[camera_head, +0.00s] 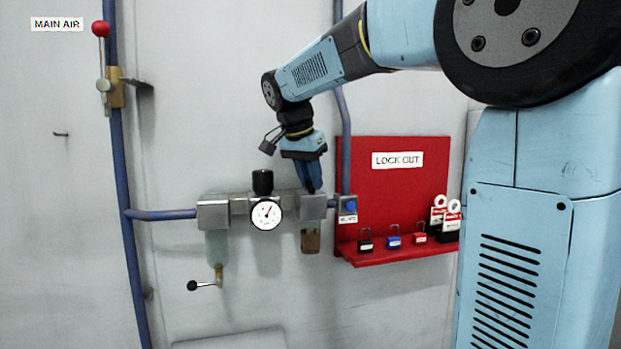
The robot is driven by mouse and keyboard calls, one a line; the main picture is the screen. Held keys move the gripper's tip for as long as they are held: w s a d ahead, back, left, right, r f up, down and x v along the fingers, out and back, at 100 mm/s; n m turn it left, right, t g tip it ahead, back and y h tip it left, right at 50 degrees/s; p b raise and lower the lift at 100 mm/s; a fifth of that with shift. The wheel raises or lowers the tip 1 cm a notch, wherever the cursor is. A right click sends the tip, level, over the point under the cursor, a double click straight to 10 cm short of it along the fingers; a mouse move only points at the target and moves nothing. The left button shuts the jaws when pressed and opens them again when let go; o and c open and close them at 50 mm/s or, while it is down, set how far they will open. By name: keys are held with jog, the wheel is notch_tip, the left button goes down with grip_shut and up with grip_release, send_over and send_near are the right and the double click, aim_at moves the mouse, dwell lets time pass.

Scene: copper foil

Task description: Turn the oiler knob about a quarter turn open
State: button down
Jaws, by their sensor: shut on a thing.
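The oiler is the right-hand unit of the air line, a grey block (313,207) with a small brownish bowl (310,241) below it. My gripper (312,188) points down onto the top of this block, with its dark fingers close together. It is shut on the oiler knob, which the fingers hide, so the knob's angle cannot be told.
Left of the gripper stand a black regulator knob (263,182) and a round gauge (266,214). A blue button (351,207) and a vertical blue pipe (346,150) are close on the right. A red lockout board (400,190) holds padlocks and tags.

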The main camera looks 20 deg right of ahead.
jog(key=c, duration=1)
grip_release()
jog(key=shift+a+r, duration=0.1)
jog(key=v, duration=1.3)
jog(key=shift+r, duration=0.2)
jog(key=shift+s+a, duration=0.1)
jog(key=s+d+f+n+t+y, duration=0.1)
jog(key=s+d+f+n, duration=0.1)
jog(key=s+f, duration=0.5)
jog(key=s+d+f+n+t+y, duration=0.1)
jog(key=s+d+f+n, duration=0.2)
jog(key=s+f, duration=0.5)
jog(key=s+d+f+n+y, duration=0.1)
jog(key=s+d+f+n, duration=0.2)
jog(key=f, duration=0.8)
jog(key=s+n, duration=0.2)
jog(key=s, duration=0.2)
jog(key=shift+s+f+t, duration=0.2)
jog(key=shift+f+t, duration=0.05)
jog(key=shift+t, duration=0.15)
